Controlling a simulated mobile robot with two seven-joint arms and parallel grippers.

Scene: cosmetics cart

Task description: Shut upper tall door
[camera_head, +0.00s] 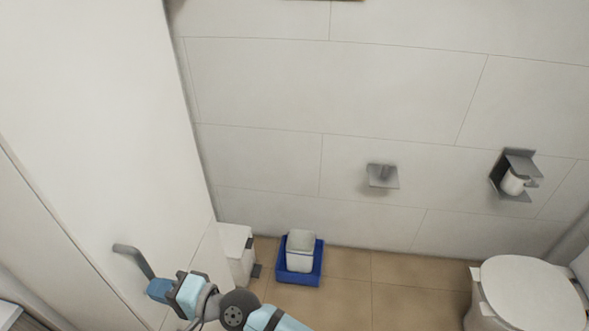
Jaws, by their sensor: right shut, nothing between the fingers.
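A tall white door panel (90,110) fills the left of the head view. A dark seam runs along its left side, with another pale panel (40,240) beyond it. I cannot tell from this view whether the door is fully shut. My right gripper (122,249) comes in from below, its grey fingers shut and empty, the tips in front of the lower part of the white panel. Whether they touch it is unclear. No door handle is clearly visible. My left gripper is out of view.
A white bin (237,250) stands on the floor beside the tall panel. A toilet (528,292) stands at right. Wall holders (382,181) (517,162) are on the tiled wall. Some brown floor (400,285) is clear.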

